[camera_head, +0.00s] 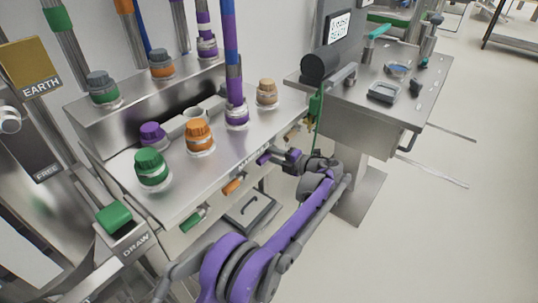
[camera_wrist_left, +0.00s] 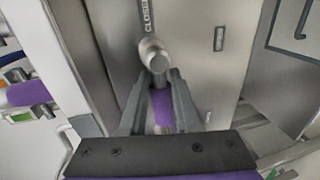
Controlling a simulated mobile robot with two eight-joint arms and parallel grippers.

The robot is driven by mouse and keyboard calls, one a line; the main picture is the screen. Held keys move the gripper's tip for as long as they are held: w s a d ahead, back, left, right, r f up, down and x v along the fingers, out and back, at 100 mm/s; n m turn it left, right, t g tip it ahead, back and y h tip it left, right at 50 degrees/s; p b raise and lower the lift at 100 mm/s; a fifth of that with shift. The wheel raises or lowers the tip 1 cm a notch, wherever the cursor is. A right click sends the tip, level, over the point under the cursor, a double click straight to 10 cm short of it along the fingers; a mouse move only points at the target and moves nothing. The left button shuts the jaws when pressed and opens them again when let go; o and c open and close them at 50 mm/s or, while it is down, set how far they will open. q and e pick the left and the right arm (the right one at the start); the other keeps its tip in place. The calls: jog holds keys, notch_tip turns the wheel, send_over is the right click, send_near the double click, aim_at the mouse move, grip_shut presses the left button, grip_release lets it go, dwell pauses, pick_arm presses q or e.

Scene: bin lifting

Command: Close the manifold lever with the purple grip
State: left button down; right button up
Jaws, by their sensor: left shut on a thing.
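The lever's purple grip (camera_head: 263,158) is on the front face of the steel manifold (camera_head: 215,178). In the left wrist view, the purple grip (camera_wrist_left: 162,108) lies between the two fingers, below a round metal pivot (camera_wrist_left: 153,55). A "CLOSED" label (camera_wrist_left: 147,16) is on the panel above the pivot, on the side away from the grip. My left gripper (camera_head: 280,157) is shut on the purple grip; its fingers hide part of it. My right gripper is not in view.
A green lever (camera_head: 194,219), an orange lever (camera_head: 233,186) and a tan lever (camera_head: 291,133) sit along the same front face. Coloured caps and striped pipes stand on top. A steel cart (camera_head: 375,115) with tools is at the right. Open floor lies right of my arm.

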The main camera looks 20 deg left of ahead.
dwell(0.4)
pick_arm(q)
jog(key=c, duration=0.6)
grip_release()
jog(key=p+v, duration=0.1)
jog(key=v, duration=1)
jog(key=shift+p, duration=0.3)
jog(key=shift+a, duration=0.1)
